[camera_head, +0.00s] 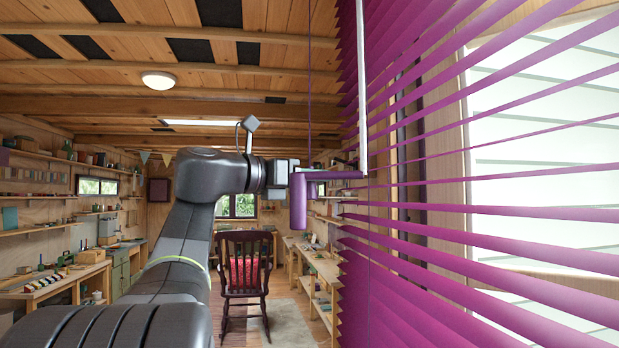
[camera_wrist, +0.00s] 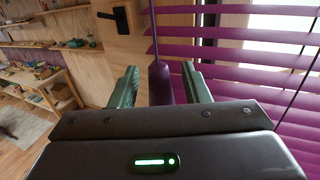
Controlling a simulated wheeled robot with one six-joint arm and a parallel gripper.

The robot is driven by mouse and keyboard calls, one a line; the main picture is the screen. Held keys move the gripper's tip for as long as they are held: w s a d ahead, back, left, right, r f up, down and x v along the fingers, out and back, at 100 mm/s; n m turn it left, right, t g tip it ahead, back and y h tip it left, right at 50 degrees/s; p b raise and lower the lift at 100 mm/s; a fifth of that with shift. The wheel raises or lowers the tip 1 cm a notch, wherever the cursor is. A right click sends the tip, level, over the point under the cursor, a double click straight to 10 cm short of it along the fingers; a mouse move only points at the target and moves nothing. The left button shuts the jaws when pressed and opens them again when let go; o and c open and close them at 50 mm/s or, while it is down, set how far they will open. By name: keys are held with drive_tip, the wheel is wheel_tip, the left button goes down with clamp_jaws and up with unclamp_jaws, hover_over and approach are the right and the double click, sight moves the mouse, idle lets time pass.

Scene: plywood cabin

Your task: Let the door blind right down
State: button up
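The purple door blind (camera_head: 420,220) fills the right of the head view. Its slats are spread and tilted, with light showing between them; its bottom edge is out of view. A thin purple cord (camera_head: 309,80) hangs beside it, and a purple pull (camera_wrist: 160,85) hangs on the cord in the wrist view. My gripper (camera_wrist: 160,68) is open, its two green fingers on either side of the pull with a gap at each side. In the head view, a purple upright piece (camera_head: 298,203) with a sideways arm is at my gripper's end and hides the fingertips.
A white rod (camera_head: 361,90) runs down the blind's near edge. A black handle (camera_wrist: 120,18) is on the wooden panel behind. A rocking chair (camera_head: 245,265) stands on the floor, with workbenches (camera_head: 315,265) along the walls. A window lies behind the slats.

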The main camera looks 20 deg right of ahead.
drive_tip(key=s+a+b, duration=0.2)
drive_tip(key=a, duration=1.1)
drive_tip(key=shift+a, duration=0.35)
drive_tip(key=shift+d, duration=0.15)
drive_tip(key=d, duration=0.4)
drive_tip(key=w+d+p, duration=0.1)
drive_tip(key=d, duration=0.4)
drive_tip(key=w+d+p, duration=0.1)
drive_tip(key=d, duration=0.3)
drive_tip(key=shift+d+f, duration=0.1)
drive_tip(key=shift+d, duration=0.15)
drive_tip(key=shift+a, duration=0.1)
